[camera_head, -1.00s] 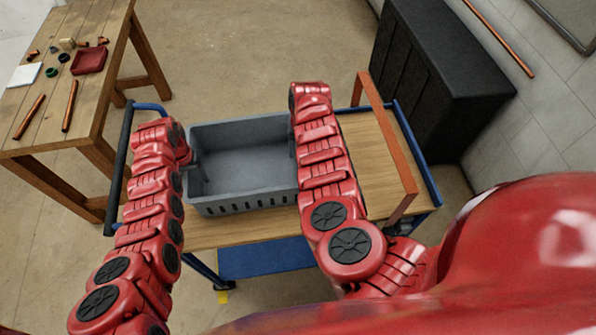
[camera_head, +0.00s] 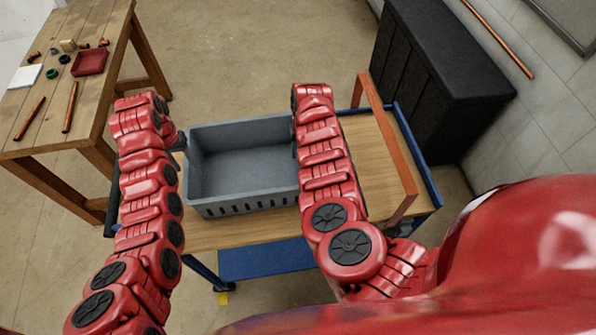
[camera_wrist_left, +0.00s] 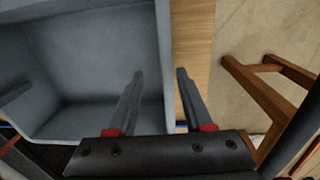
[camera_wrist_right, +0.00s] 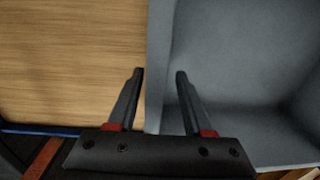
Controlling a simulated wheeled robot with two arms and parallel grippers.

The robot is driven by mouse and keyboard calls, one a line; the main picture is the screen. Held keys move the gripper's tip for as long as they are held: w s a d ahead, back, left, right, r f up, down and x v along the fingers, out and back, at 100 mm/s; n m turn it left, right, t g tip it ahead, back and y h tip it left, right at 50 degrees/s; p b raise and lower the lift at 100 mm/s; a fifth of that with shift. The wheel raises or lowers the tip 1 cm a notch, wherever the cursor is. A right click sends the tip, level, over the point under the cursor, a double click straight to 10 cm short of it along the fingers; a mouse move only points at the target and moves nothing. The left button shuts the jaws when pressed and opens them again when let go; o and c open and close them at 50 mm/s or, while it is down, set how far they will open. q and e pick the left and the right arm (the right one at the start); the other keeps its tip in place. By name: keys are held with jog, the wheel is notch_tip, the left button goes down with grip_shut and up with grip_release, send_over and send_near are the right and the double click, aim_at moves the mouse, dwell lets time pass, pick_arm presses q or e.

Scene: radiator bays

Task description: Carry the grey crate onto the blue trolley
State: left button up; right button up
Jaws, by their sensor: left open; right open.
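The grey crate (camera_head: 243,160) is upright and empty on the wooden top (camera_head: 375,160) of the blue trolley (camera_head: 262,260). My left gripper (camera_head: 179,140) is open at the crate's left wall. In the left wrist view my left gripper (camera_wrist_left: 160,72) has one finger over the crate's inside and one outside, with the wall (camera_wrist_left: 164,50) between them and a gap on each side. In the right wrist view my right gripper (camera_wrist_right: 160,72) is open, its fingers on either side of the opposite wall (camera_wrist_right: 160,40). In the head view my right arm hides that gripper.
An orange bar (camera_head: 388,140) stands across the trolley's right part. A wooden table (camera_head: 100,20) with pipes and a red tray (camera_head: 90,62) is at the left. A black cabinet (camera_head: 440,70) stands at the right by the wall. Floor behind the trolley is clear.

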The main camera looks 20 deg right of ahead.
pick_arm(q)
jog(key=shift+w+r, duration=0.1)
jog(key=shift+r, duration=1.05)
pick_arm(e)
jog(key=shift+r, duration=0.2)
pick_arm(q)
jog(key=shift+a, duration=0.1)
pick_arm(e)
jog(key=r, duration=1.1)
jog(key=shift+d+r, duration=0.3)
jog(key=shift+f, duration=0.25)
pick_arm(q)
jog(key=a, duration=0.7)
jog(key=shift+s, duration=0.25)
pick_arm(e)
jog(key=shift+r, duration=0.1)
